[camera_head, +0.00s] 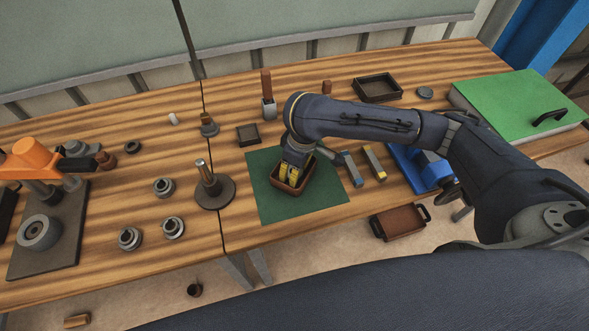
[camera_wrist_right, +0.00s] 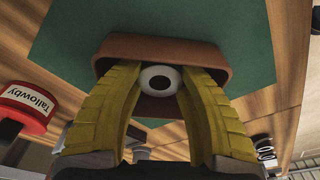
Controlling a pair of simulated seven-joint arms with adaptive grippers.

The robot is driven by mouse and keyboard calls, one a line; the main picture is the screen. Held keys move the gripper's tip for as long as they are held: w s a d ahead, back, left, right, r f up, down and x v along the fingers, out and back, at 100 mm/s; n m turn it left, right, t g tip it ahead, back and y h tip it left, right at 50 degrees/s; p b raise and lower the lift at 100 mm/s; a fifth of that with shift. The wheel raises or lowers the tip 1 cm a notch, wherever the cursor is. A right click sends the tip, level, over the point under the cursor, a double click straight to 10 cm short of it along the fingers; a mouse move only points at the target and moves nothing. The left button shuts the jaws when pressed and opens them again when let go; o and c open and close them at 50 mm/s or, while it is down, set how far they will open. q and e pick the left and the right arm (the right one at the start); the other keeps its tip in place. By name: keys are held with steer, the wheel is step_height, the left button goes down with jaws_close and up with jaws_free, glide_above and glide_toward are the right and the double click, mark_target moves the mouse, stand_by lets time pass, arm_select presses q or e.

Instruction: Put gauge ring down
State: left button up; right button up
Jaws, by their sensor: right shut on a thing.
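The gauge ring (camera_wrist_right: 160,80) is a pale ring with a dark hole, seen in the right wrist view between the two yellow fingers of my right gripper. My right gripper (camera_head: 287,178) is shut on it and points down into a small brown tray (camera_head: 304,186). The tray's wall also shows in the right wrist view (camera_wrist_right: 165,49). The tray sits on a green mat (camera_head: 330,195). In the head view the fingers hide the ring. I cannot tell whether the ring touches the tray floor. My left gripper is not in view.
A post on a round base (camera_head: 214,193) and several grey collars (camera_head: 164,187) stand left of the mat. An orange-headed press (camera_head: 40,160) is at far left. A small dark tray (camera_head: 248,135) lies behind the mat, and a blue item (camera_head: 425,165) is at right.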

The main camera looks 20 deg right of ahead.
mark_target(300, 174)
steer(key=shift+f, duration=0.1)
steer(key=o, duration=1.3)
steer(key=shift+s+d+r, duration=0.2)
steer(key=shift+r, duration=1.8)
steer(key=shift+s+d+r, duration=0.2)
steer(key=shift+d+r, duration=0.05)
steer(key=shift+r, duration=1.75)
steer(key=shift+s+d+r, duration=0.2)
steer(key=shift+r, duration=1.8)
